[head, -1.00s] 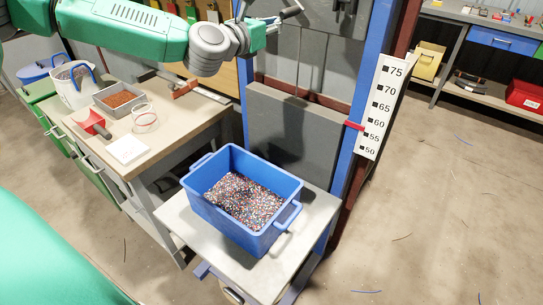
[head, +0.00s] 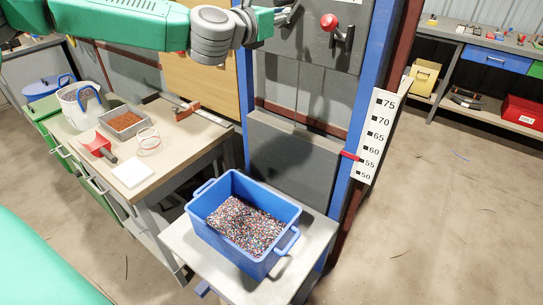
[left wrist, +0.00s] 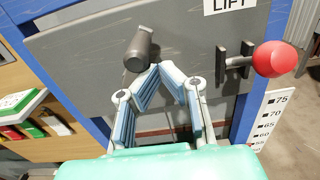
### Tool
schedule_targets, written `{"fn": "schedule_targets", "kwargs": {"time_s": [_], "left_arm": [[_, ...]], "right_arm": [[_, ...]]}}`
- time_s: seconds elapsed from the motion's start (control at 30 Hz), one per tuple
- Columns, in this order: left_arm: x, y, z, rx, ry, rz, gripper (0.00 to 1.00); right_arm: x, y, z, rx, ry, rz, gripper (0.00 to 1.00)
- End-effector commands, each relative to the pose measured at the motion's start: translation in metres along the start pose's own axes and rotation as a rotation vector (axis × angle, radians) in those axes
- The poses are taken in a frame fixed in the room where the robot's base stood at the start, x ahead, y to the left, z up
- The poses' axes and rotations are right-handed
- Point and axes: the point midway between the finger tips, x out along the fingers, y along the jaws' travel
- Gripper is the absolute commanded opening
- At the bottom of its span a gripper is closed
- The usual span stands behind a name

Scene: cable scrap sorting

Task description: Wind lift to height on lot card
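The lift carries a blue bin (head: 285,262) of mixed granules on its grey platform (head: 212,262). A red pointer (head: 350,156) stands between 55 and 60 on the white height scale (head: 365,178). A white card (head: 132,173) lies on the bench; its writing is not legible. A dark crank handle (left wrist: 138,50) juts from the grey panel marked LIFT. My left gripper (left wrist: 161,68) points at the panel, fingertips drawn together just below and right of the handle, with nothing seen between them. It is partly cut off at the head view's top. My right gripper is out of view.
A red-knobbed lever (head: 329,22) sits right of the crank, and its knob (left wrist: 275,58) shows large in the wrist view. Blue posts (head: 352,110) flank the panel. The bench (head: 185,150) at left holds a tray, bucket and scoop. Floor at right is mostly clear.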

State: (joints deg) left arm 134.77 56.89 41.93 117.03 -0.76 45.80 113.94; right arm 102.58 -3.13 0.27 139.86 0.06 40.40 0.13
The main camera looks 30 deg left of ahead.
Motion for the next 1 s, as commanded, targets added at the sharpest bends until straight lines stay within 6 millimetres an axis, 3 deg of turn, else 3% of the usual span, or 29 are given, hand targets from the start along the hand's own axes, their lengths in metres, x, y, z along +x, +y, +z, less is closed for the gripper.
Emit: {"fn": "schedule_targets", "kwargs": {"time_s": [0.47, 1.0], "left_arm": [[-0.002, -0.008, -0.011, -0.001, 0.002, -0.001, 0.00], [-0.064, -0.008, -0.010, -0.004, 0.003, -0.001, 0.00]], "right_arm": [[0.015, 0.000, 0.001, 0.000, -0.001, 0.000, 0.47], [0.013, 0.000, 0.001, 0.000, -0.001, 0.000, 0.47]]}}
